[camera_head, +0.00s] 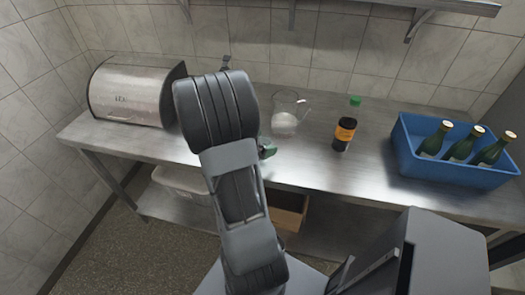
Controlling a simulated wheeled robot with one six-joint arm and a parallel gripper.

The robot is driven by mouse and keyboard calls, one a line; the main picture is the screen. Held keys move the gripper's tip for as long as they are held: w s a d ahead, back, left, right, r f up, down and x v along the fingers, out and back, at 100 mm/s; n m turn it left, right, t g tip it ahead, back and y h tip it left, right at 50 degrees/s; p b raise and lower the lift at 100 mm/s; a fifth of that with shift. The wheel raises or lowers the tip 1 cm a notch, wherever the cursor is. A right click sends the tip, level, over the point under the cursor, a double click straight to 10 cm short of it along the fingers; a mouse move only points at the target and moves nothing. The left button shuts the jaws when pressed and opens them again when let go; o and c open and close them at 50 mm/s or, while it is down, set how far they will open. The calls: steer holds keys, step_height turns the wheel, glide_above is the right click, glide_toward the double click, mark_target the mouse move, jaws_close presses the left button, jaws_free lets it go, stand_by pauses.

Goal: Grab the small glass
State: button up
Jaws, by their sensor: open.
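A clear glass jug (285,120) with a handle on its right stands upright on the steel counter, just right of my wrist. I cannot pick out a separate small glass for sure; a faint clear edge beside my wrist (263,139) may be part of one, mostly hidden. My gripper (246,105) is largely hidden behind my own dark wrist. Small dark parts that look like its fingers show above the wrist and at its lower right, well apart. I see nothing held between them.
The steel counter (375,165) runs along a tiled wall. A steel bread bin (125,95) stands at left. A blue crate (455,170) holds green bottles at right. A wall shelf (455,6) is above.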

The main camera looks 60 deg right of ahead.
steer(key=c, duration=1.1)
steer(key=shift+r, duration=0.15)
